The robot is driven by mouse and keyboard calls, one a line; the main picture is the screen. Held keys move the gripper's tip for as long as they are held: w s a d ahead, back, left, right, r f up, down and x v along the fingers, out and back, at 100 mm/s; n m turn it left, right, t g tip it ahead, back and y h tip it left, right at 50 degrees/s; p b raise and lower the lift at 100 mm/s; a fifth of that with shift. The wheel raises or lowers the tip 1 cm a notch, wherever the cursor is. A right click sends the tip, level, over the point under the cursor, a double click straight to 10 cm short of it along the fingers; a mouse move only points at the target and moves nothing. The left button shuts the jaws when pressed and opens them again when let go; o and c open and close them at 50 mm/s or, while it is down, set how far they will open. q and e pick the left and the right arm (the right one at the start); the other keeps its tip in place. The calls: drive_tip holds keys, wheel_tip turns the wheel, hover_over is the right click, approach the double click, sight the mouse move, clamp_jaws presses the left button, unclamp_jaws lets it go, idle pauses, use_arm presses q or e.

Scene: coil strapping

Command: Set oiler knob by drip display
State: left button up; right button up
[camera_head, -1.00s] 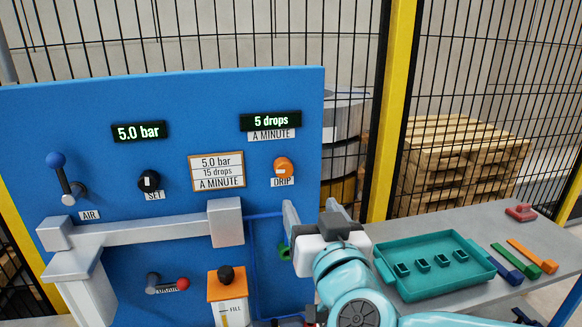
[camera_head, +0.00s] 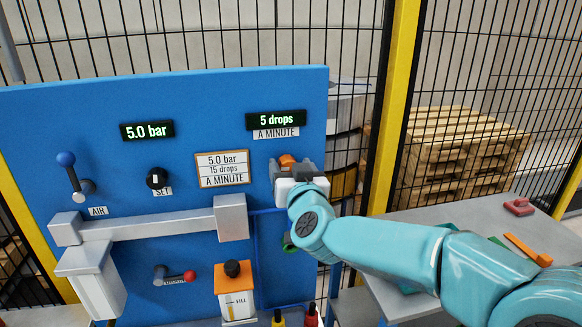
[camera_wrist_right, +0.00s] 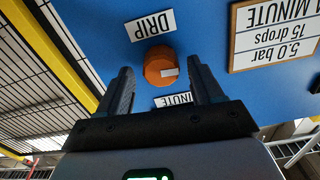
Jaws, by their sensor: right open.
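The orange drip knob (camera_head: 287,161) sits on the right part of the blue panel, mostly hidden behind my right gripper in the head view. In the right wrist view the knob (camera_wrist_right: 160,66) shows whole, with a white mark, beside the DRIP label (camera_wrist_right: 149,25). My right gripper (camera_head: 292,168) is open, its fingers (camera_wrist_right: 162,88) on either side of the knob's line and no contact visible. The drip display (camera_head: 276,120) reads 5 drops a minute. The sign (camera_head: 222,169) reads 5.0 bar, 15 drops a minute. My left gripper is not in view.
The pressure display (camera_head: 147,131) reads 5.0 bar. A black SET knob (camera_head: 157,178), a blue-ended AIR lever (camera_head: 72,172) and a red-ended lever (camera_head: 176,275) are on the panel. A grey bar (camera_head: 150,226) crosses below. My arm covers much of the right-hand table (camera_head: 482,218).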

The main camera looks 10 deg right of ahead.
drive_tip(key=shift+a, duration=0.15)
drive_tip(key=c, duration=1.1)
drive_tip(key=shift+o, duration=0.2)
drive_tip(key=shift+f, duration=0.1)
